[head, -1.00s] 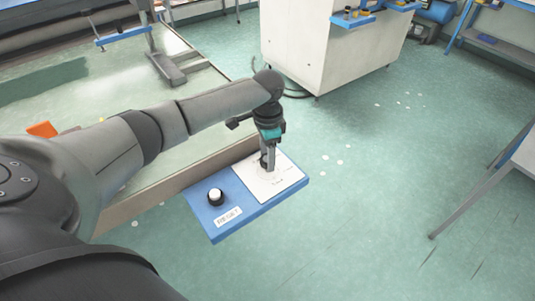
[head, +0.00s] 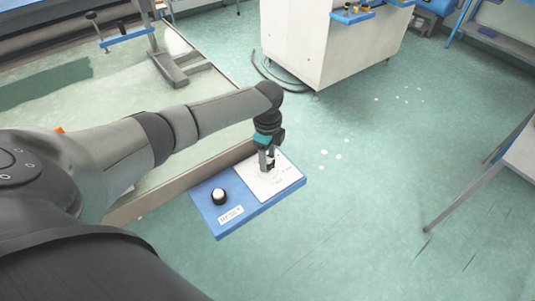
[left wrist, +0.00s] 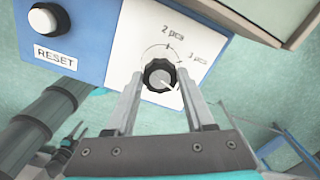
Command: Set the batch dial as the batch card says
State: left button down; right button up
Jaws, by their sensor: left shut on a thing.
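The batch dial (left wrist: 159,75) is a round black knob on a white panel (left wrist: 121,45), between printed marks "2 pcs" and "3 pcs" above and to its right in the left wrist view. Its white pointer line points to the lower right there, toward a finger. My left gripper (left wrist: 162,82) has a finger on each side of the knob and is shut on it. In the head view my left gripper (head: 268,168) reaches down onto the panel and hides most of the dial. No batch card can be made out. My right gripper is not in view.
A white button (head: 219,196) and a RESET label (head: 231,215) are on the blue box (head: 262,208) beside the white panel. A white cabinet (head: 330,45) stands behind. A table (head: 510,165) is at the right. Green floor lies open between.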

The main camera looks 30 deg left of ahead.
aim_at(268, 161)
pick_arm(q)
jog(key=shift+d+m, duration=0.1)
jog(key=shift+m, duration=1.1)
jog(key=shift+c, duration=1.3)
grip_release()
notch_tip(268, 161, up, 15)
jog(key=p, duration=0.1)
jog(key=shift+r, duration=0.2)
